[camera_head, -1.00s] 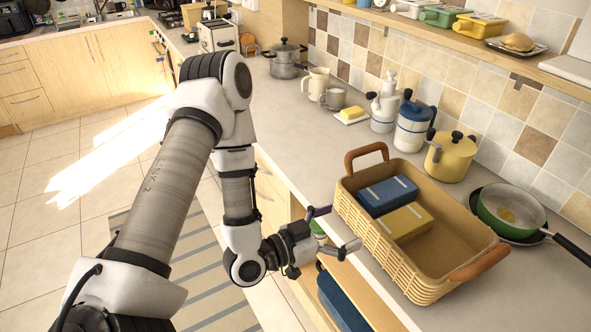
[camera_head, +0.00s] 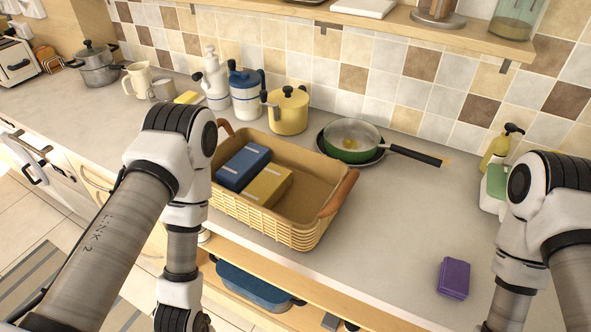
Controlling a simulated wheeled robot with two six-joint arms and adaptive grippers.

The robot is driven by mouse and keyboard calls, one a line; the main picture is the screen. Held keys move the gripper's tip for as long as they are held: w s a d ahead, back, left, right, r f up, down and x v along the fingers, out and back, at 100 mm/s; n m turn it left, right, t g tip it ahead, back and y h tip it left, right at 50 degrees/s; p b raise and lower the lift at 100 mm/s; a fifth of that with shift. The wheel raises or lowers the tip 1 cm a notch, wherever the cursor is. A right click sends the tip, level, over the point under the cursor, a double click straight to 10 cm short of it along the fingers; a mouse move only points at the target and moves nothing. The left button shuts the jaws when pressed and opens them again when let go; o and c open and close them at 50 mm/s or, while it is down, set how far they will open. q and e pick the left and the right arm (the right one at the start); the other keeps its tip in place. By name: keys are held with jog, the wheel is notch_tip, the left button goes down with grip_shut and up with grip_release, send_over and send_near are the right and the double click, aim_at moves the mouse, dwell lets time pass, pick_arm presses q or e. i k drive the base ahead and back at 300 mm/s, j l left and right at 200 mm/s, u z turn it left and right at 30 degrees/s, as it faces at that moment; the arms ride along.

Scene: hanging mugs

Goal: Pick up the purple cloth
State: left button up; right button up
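The purple cloth (camera_head: 454,278), a small folded block, lies on the grey counter at the lower right, just left of my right arm. My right arm comes in from the right edge, and its gripper is below the picture. My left arm hangs in front of the counter, left of the basket, and its gripper is cut off by the bottom edge. Nothing is seen touching the cloth.
A wicker basket (camera_head: 268,217) holds a blue folded cloth (camera_head: 243,167) and a yellow one (camera_head: 268,186). A green pan (camera_head: 352,141) with a black handle stands behind. A soap bottle (camera_head: 497,150) is at the back right. Counter between basket and purple cloth is clear.

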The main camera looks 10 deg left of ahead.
aim_at(453, 278)
jog(key=z, duration=0.9)
